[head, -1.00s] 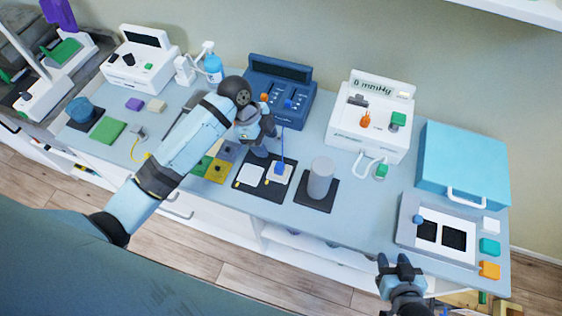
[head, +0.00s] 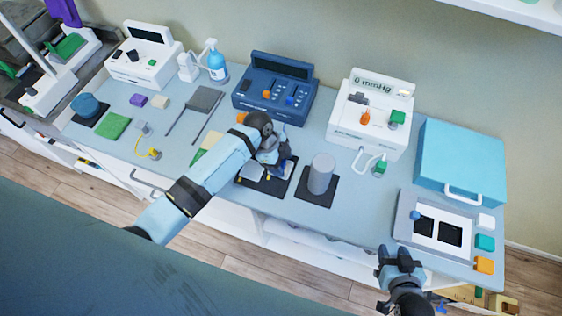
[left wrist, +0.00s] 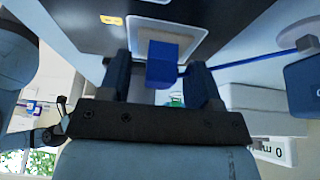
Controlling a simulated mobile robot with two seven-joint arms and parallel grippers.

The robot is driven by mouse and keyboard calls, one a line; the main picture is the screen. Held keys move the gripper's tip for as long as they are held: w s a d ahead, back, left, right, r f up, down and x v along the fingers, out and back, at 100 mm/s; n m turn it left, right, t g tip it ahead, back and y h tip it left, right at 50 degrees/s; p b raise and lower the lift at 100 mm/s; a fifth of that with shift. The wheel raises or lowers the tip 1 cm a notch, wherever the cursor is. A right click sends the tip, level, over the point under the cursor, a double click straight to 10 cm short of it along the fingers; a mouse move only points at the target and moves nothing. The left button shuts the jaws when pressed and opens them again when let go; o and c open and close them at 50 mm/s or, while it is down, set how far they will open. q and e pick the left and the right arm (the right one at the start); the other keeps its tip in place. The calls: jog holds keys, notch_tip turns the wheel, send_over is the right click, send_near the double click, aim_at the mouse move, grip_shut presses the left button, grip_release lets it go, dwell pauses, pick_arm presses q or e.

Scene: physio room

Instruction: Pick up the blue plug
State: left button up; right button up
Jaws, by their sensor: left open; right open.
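The blue plug (left wrist: 162,64) shows in the left wrist view as a blue block, with a white pad (left wrist: 172,33) beyond it and a blue cord running off to the right. My left gripper (left wrist: 159,68) is open, with one finger on each side of the plug; I cannot tell whether either finger touches it. In the head view my left gripper (head: 272,168) is low over the black mat (head: 258,187) and largely hides the plug. My right gripper (head: 395,254) is open and empty in front of the table's front edge.
A grey cylinder (head: 320,174) stands on a dark mat just right of my left gripper. A dark blue console (head: 273,90) stands behind it. A white gauge unit (head: 371,115) and a light blue case (head: 460,160) stand to the right.

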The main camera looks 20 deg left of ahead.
pick_arm(q)
jog(key=c, duration=0.8)
jog(key=shift+r, duration=0.15)
